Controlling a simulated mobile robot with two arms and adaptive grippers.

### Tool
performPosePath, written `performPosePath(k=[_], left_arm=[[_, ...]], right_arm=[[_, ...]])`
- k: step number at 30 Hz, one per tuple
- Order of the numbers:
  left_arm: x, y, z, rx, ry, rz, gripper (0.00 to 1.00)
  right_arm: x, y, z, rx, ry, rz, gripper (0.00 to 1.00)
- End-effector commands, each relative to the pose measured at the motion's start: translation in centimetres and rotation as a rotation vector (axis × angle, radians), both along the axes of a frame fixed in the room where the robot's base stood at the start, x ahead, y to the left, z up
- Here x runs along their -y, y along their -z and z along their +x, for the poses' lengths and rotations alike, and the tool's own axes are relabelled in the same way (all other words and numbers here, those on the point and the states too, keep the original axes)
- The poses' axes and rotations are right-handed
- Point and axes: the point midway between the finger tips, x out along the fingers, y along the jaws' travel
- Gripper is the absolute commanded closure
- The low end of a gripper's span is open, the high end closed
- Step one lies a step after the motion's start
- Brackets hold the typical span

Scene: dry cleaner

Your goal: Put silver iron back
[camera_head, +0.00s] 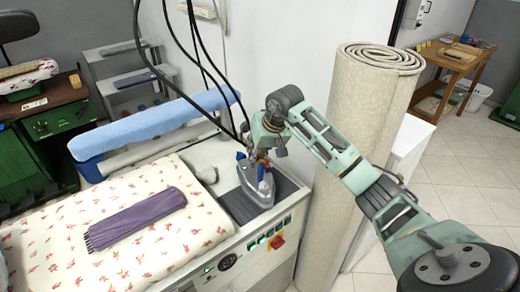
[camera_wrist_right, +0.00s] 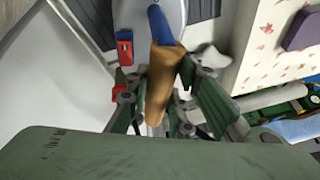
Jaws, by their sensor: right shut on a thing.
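The silver iron (camera_head: 262,190) is at the right end of the ironing station, over a dark ridged pad (camera_head: 238,208). I cannot tell for sure whether its base touches the pad. My right gripper (camera_head: 258,156) comes down on it from above and is shut on its handle. In the right wrist view the fingers (camera_wrist_right: 163,95) close around the brown handle (camera_wrist_right: 163,68), with the iron's pale body (camera_wrist_right: 180,18) and part of the pad (camera_wrist_right: 203,9) beyond. My left gripper is not in view.
The flowered ironing surface (camera_head: 60,226) holds a folded purple cloth (camera_head: 135,217). A blue padded arm (camera_head: 150,124) lies behind it. Black cables hang above the iron. A rolled carpet (camera_head: 355,150) stands close on the right, near my arm. A red switch (camera_head: 277,242) is on the front panel.

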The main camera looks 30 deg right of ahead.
Motion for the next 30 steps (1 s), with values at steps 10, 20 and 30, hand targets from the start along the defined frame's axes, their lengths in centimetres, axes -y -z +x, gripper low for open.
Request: performPosePath(k=[10, 20, 30], left_arm=[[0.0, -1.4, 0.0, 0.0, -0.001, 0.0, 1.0], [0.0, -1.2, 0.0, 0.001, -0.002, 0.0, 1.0], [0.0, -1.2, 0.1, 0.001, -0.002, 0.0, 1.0]], right_arm=[[0.1, 2.2, 0.3, 0.016, 0.001, 0.001, 1.0], [0.0, 3.2, -0.1, -0.004, 0.001, 0.0, 0.69], [0.0, 3.2, -0.1, -0.004, 0.001, 0.0, 0.6]])
